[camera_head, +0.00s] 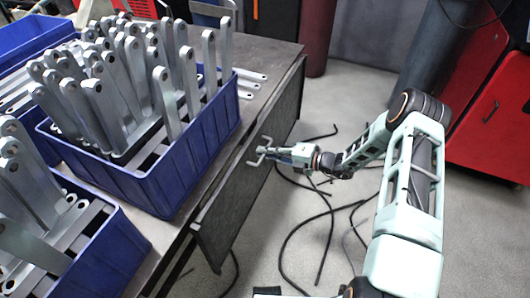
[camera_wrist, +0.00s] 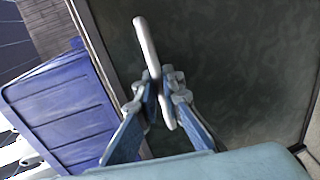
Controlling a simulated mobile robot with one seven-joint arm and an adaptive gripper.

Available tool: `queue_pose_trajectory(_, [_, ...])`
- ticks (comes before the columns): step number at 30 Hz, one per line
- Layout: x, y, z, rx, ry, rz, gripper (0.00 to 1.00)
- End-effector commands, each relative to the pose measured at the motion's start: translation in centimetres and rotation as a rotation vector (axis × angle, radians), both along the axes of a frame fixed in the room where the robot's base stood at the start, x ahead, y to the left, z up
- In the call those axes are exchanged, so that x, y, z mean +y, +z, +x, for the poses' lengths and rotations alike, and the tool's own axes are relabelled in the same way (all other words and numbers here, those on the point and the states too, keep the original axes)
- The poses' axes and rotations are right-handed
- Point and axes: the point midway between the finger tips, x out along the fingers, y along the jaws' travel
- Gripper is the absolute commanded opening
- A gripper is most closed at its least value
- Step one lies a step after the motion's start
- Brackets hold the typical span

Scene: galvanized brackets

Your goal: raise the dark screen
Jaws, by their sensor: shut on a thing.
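My gripper (camera_head: 276,153) is at the screen's outer face. In the wrist view my gripper (camera_wrist: 162,88) has its fingers closed around the handle, hiding part of it.
Blue crates (camera_head: 170,180) of galvanized brackets (camera_head: 125,85) stand on the table (camera_head: 262,50) beside the screen. Black cables (camera_head: 325,215) lie on the floor under my arm. A red cabinet (camera_head: 495,120) stands at the right. Grey floor is open between.

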Motion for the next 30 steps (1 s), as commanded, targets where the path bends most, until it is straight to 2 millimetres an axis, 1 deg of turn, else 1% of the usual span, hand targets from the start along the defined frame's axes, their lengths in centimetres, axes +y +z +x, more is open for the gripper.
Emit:
queue_pose_trajectory(6, [0.0,0.3,0.0,0.000,0.000,0.000,0.00])
queue_pose_trajectory(8, [0.0,0.8,0.0,-0.001,0.000,0.000,0.00])
queue_pose_trajectory(11, [0.0,2.1,0.0,-0.002,0.000,0.000,0.00])
queue_pose_trajectory(14, [0.0,4.3,0.1,-0.003,-0.001,0.002,0.00])
queue_pose_trajectory(17, [-0.1,7.0,0.1,-0.005,-0.001,0.003,0.00])
queue_pose_trajectory(23, [-0.1,13.4,0.1,-0.003,-0.002,0.002,0.00])
queue_pose_trajectory(24, [-0.1,14.7,0.1,-0.005,-0.001,0.003,0.00])
queue_pose_trajectory(30, [-0.1,20.8,0.1,-0.005,-0.001,0.001,0.00])
